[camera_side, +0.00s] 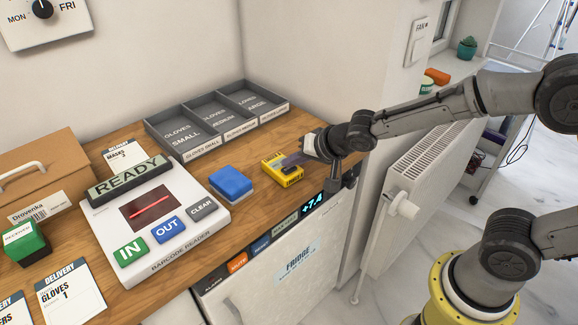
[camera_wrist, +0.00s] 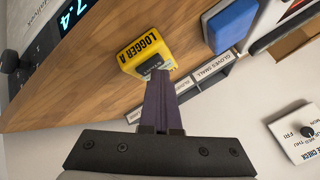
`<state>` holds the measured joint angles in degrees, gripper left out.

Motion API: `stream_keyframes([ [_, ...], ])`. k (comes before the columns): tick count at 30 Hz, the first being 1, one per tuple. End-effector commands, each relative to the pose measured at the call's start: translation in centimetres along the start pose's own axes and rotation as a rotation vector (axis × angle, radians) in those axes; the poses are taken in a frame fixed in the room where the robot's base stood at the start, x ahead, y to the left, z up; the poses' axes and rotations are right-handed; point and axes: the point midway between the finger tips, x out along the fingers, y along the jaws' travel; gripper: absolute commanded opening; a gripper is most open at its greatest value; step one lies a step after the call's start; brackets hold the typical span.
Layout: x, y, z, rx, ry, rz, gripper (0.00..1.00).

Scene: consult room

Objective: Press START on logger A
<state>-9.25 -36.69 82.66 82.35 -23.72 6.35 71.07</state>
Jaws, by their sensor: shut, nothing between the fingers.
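Logger A (camera_side: 282,170) is a small yellow box with a dark button on top, lying on the wooden counter right of a blue block. It also shows in the wrist view (camera_wrist: 136,53), with "LOGGER A" printed on its side. I cannot tell whether the tips touch or press the button.
A blue block (camera_side: 231,183) stands left of the logger. A barcode reader (camera_side: 190,236) with IN, OUT and CLEAR keys is further left. Grey glove trays (camera_side: 217,147) stand behind. The fridge front (camera_side: 296,262) with a "+7.4" display is below the counter edge.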

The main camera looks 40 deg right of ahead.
Motion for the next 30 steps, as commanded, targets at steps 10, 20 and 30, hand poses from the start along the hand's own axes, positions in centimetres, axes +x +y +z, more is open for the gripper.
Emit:
stream_keyframes([
  [10, -1.1, -0.7, -0.7, 0.001, -0.002, 0.002, 0.0],
  [20, -1.2, -0.8, -0.8, 0.0, -0.001, 0.002, 0.0],
  [30, -3.0, -2.1, -2.1, 0.0, -0.001, 0.001, 0.0],
])
